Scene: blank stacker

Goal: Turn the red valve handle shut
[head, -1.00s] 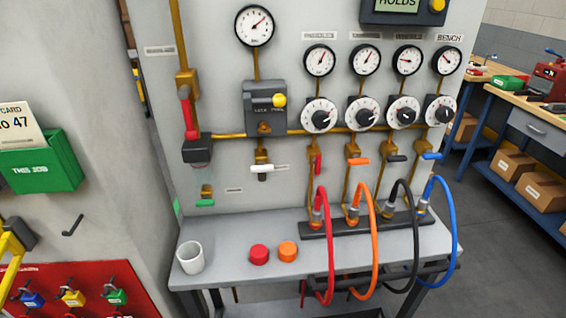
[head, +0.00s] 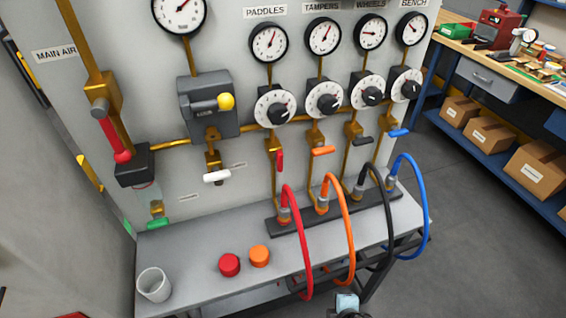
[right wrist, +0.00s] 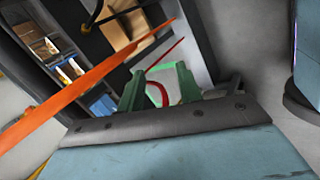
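Two red handles show in the head view. A small red lever (head: 280,161) stands upright, in line with the brass pipe under the PADDLES gauge and dial, above the red hose. A longer red handle (head: 115,140) hangs down from the brass valve beside the MAIN AIR label at the left. No gripper touches either. A pale blue part of my arm (head: 347,301) shows at the bottom edge of the head view. In the right wrist view my right gripper's green fingers (right wrist: 160,88) are apart, with nothing held between them. My left gripper is not in view.
Hoses arch out over the shelf's front (head: 200,245). A white cup (head: 153,285), red cap (head: 230,265) and orange cap (head: 260,256) stand on the shelf.

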